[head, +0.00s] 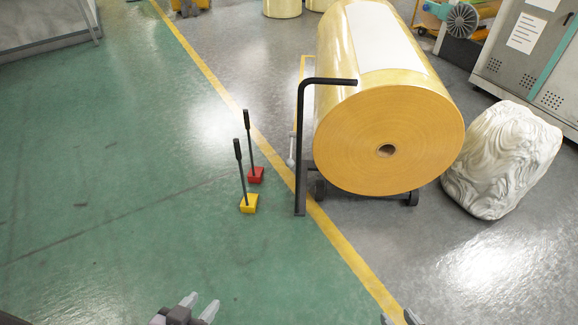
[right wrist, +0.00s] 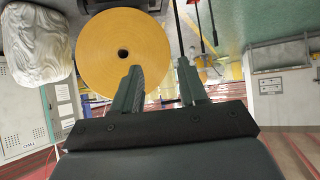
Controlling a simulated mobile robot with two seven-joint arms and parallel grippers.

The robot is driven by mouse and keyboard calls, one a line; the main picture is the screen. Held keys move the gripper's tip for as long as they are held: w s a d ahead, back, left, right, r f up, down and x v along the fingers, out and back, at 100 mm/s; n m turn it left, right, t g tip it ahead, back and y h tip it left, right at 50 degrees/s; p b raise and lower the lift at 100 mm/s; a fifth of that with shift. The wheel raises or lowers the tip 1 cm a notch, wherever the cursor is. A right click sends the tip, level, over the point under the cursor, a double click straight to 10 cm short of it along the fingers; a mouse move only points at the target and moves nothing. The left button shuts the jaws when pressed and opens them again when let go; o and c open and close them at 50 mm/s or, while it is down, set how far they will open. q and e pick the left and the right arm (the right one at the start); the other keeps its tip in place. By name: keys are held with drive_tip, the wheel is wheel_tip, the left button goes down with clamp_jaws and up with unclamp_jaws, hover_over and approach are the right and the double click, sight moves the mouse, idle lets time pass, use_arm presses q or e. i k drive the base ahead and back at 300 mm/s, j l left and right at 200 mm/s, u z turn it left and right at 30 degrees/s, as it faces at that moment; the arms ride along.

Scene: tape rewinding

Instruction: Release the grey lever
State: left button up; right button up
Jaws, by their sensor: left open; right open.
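A small grey lever (head: 291,150) stands at the left side of the black-framed cart (head: 301,150), just left of its upright post. The cart carries a big yellow tape roll (head: 388,140). My left gripper (head: 200,305) is open and empty at the bottom of the head view, well short of the lever. My right gripper (head: 399,319) is open at the bottom edge, partly cut off. In the right wrist view its fingers (right wrist: 160,75) are apart with nothing between them, and the tape roll (right wrist: 124,52) shows beyond. I cannot make out the grey lever there.
Two black-handled levers stand on the floor, on a yellow base (head: 249,204) and a red base (head: 256,175), left of the cart. A wrapped white bundle (head: 503,160) stands right of the roll. The green floor (head: 110,200) at left is clear.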

sight(289, 163)
drive_tip(key=i+j+u, duration=0.1)
drive_tip(key=i+u, duration=0.15)
drive_tip(key=i, duration=0.55)
drive_tip(key=i+l+u, duration=0.1)
drive_tip(key=i+u, duration=0.15)
drive_tip(key=i, duration=0.55)
